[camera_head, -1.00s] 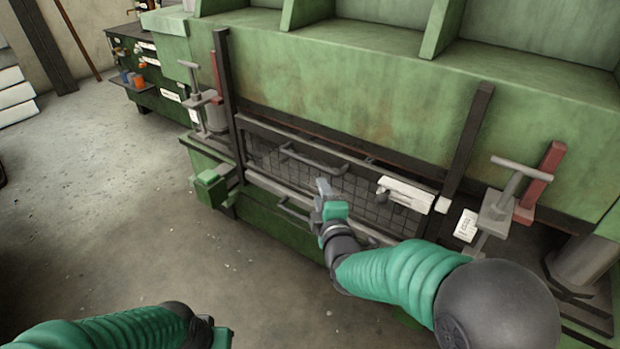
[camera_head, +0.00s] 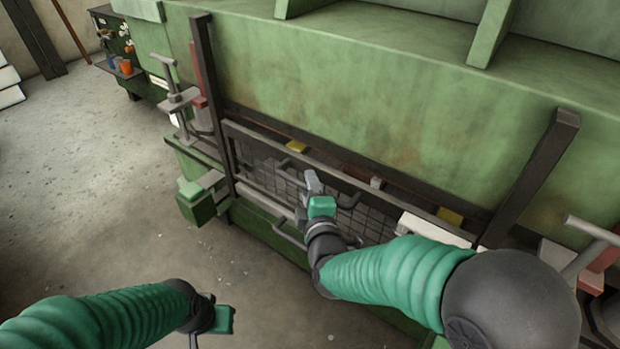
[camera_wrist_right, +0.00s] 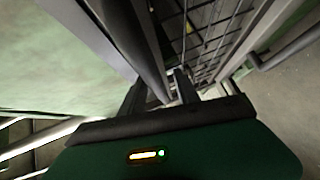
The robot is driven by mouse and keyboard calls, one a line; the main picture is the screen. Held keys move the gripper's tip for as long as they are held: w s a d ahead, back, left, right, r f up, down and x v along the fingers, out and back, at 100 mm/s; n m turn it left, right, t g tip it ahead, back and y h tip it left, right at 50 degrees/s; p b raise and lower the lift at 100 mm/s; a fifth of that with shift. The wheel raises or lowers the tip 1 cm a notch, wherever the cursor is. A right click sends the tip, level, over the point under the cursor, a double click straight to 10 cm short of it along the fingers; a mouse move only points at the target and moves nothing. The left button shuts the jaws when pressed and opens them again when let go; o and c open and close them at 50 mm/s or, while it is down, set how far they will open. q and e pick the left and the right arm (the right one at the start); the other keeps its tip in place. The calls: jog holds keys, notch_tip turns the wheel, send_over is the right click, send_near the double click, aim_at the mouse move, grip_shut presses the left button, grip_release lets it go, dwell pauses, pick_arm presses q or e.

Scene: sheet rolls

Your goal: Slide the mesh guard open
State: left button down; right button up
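The mesh guard (camera_head: 262,172) is a dark-framed wire grid low on the front of the green machine, between two upright rails.
Dark rails (camera_head: 212,100) and (camera_head: 535,175) flank the guard. A clamp-like fitting (camera_head: 178,100) stands at the left, with a green box (camera_head: 200,203) below. A lower bar (camera_head: 290,236) juts out under the guard. The concrete floor (camera_head: 95,200) at left is clear.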

jog(key=shift+s+d+r, duration=0.1)
jog(key=shift+d, duration=0.05)
jog(key=shift+a, duration=0.25)
grip_shut()
jog(key=shift+d+f, duration=0.1)
jog(key=shift+f, duration=0.15)
dwell(0.8)
